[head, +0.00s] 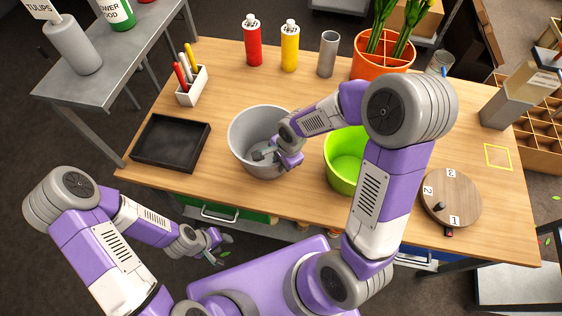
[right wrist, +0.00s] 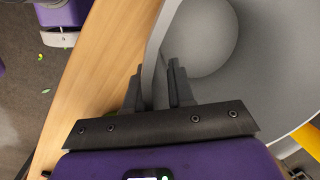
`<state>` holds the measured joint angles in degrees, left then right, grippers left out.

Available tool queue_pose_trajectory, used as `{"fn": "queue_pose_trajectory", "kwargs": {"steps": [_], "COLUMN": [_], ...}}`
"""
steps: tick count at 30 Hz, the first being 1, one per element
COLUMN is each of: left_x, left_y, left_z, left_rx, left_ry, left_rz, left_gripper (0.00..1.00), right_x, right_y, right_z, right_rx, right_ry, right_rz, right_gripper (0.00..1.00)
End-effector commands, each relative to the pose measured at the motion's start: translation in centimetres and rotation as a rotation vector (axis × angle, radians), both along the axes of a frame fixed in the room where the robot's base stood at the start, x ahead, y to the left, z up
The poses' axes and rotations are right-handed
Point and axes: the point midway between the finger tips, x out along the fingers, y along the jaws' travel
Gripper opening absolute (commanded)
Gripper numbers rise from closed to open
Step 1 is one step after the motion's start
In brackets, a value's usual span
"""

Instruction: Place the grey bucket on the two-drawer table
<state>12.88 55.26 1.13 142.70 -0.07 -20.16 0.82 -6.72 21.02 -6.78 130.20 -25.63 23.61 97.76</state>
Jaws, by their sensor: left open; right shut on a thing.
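The grey bucket (head: 247,122) is upright at the front middle of the wooden table (head: 225,75), which has a green drawer (head: 232,212) and a blue drawer (head: 415,256). I cannot tell whether its base touches the tabletop. In the right wrist view the fingers (right wrist: 158,90) straddle the wall of the bucket (right wrist: 262,75), one inside and one outside. My left gripper (head: 217,250) is open and empty, low in front of the table.
A black tray (head: 170,142) lies left of the bucket, and a lime green bucket (head: 343,160) stands right of it, partly behind my right arm. A pen holder (head: 192,88), red bottle (head: 253,42), yellow bottle (head: 289,48), orange tulip pot (head: 382,62) and round numbered board (head: 452,195) surround them.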

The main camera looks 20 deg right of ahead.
Motion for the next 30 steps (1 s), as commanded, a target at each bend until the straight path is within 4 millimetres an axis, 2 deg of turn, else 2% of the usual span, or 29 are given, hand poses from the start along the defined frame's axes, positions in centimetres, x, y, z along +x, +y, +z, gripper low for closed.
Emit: {"fn": "queue_pose_trajectory", "kwargs": {"steps": [4,5,9,20,23,30], "left_x": [0.0,0.0,0.0,0.0,0.0,0.0], "left_y": [0.0,0.0,0.0,0.0,0.0,0.0], "left_z": [-0.4,-0.3,-0.2,0.1,0.4,1.6], "left_rx": [0.000,0.000,0.000,0.000,0.000,0.000], "left_ry": [0.000,0.000,0.000,0.000,0.000,0.000], "left_rz": [0.000,0.000,0.000,0.000,0.000,0.000], "left_gripper": [0.43,0.43,0.43,0.43,0.43,0.43], "right_x": [0.0,0.0,0.0,0.0,0.0,-0.7], "right_y": [0.0,0.0,0.0,0.0,-0.1,-0.8], "right_z": [-0.3,-0.2,-0.2,0.1,1.3,6.6], "right_rx": [0.000,0.000,0.000,0.000,0.000,0.001], "right_ry": [-0.002,0.000,0.000,0.000,-0.004,-0.007], "right_rz": [0.001,0.001,0.001,0.001,-0.001,0.000], "right_gripper": [0.00,0.26,0.47,0.48,0.48,0.48]}}
